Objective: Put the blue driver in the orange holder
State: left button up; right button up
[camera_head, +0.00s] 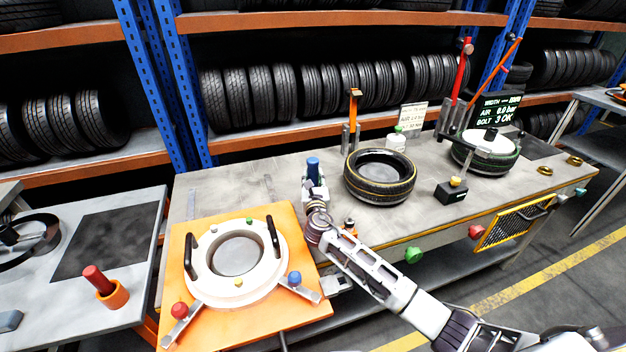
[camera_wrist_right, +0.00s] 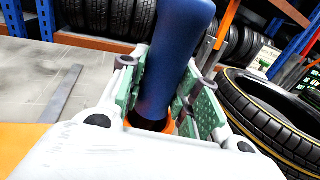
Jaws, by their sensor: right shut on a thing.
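The blue driver (camera_head: 313,168) stands about upright at the back right corner of the orange plate, over the grey bench. My right gripper (camera_head: 315,190) is shut on it. In the right wrist view the blue driver (camera_wrist_right: 178,60) rises between the green-padded fingers (camera_wrist_right: 160,95) and leans slightly. An orange ring, seemingly the orange holder's rim (camera_wrist_right: 150,123), surrounds its lower end there. I cannot tell how deep the driver sits in it, as my gripper hides the holder in the head view. My left gripper is out of view.
A white ring fixture (camera_head: 215,285) with black handles lies on the orange plate (camera_head: 305,240). A tyre (camera_head: 380,180) lies to the right of my gripper. A red driver (camera_head: 97,279) stands in another orange cup (camera_head: 113,295) on the left table. Tyre racks stand behind.

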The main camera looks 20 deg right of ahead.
jog(key=o, duration=0.6)
jog(key=shift+f, duration=0.1)
jog(key=o, duration=0.4)
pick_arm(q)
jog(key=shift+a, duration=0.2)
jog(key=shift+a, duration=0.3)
pick_arm(e)
jog(key=shift+v, duration=6)
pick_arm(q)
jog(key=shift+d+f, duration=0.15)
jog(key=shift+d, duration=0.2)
